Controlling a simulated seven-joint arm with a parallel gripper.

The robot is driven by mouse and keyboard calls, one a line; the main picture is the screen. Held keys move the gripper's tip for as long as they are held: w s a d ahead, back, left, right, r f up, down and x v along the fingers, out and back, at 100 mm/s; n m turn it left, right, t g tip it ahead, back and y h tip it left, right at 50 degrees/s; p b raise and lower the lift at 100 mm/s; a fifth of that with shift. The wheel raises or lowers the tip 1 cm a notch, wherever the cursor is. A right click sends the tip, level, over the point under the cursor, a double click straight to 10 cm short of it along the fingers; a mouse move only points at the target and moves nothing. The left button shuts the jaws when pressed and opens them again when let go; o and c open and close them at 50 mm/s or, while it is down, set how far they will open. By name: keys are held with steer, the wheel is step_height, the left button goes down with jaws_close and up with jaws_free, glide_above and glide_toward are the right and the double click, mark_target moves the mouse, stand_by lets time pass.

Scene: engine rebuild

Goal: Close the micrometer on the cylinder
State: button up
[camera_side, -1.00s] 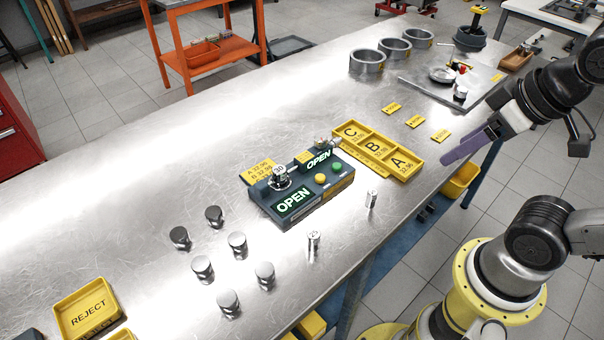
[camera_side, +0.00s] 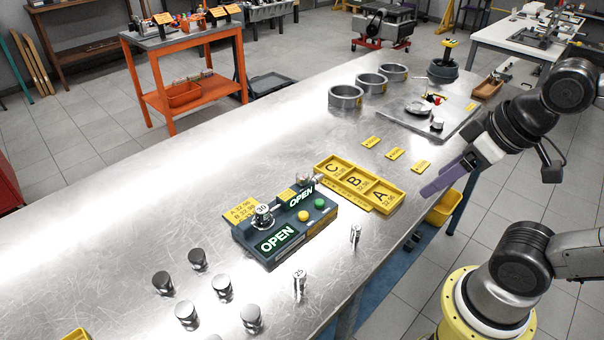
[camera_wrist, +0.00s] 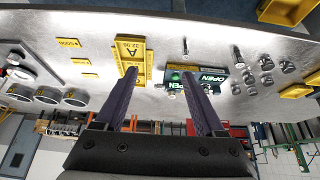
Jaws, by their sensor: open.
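The micrometer appears to be part of a dark gauge box (camera_side: 287,228) on the bench, with two displays reading OPEN, a yellow button (camera_side: 303,216) and a green button (camera_side: 319,203). A small cylinder (camera_side: 263,212) marked 30 stands at its left station. Another metal fitting is at the back right; its details are too small to tell. My gripper (camera_side: 430,188), with purple fingers, is open and empty, right of the box and apart from it. In the wrist view, the box (camera_wrist: 203,77) shows past the right finger of my gripper (camera_wrist: 159,73).
A yellow tray (camera_side: 366,205) with A, B and C compartments lies between box and gripper. Two small pins (camera_side: 355,234) (camera_side: 300,281) stand in front of the box. Several metal cylinders (camera_side: 222,286) stand front left. Rings (camera_side: 346,97) and a metal plate are farther back.

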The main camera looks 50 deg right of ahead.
steer(key=w+a+r+m+g, duration=0.1)
steer(key=w+r+m+g, duration=0.1)
steer(key=w+r+m, duration=1.05)
steer(key=m+g, duration=0.4)
steer(key=m, duration=0.2)
glide_above(303, 174)
step_height(303, 174, down, 10)
step_height(303, 174, down, 13)
steer(key=shift+r, duration=0.2)
jaws_close()
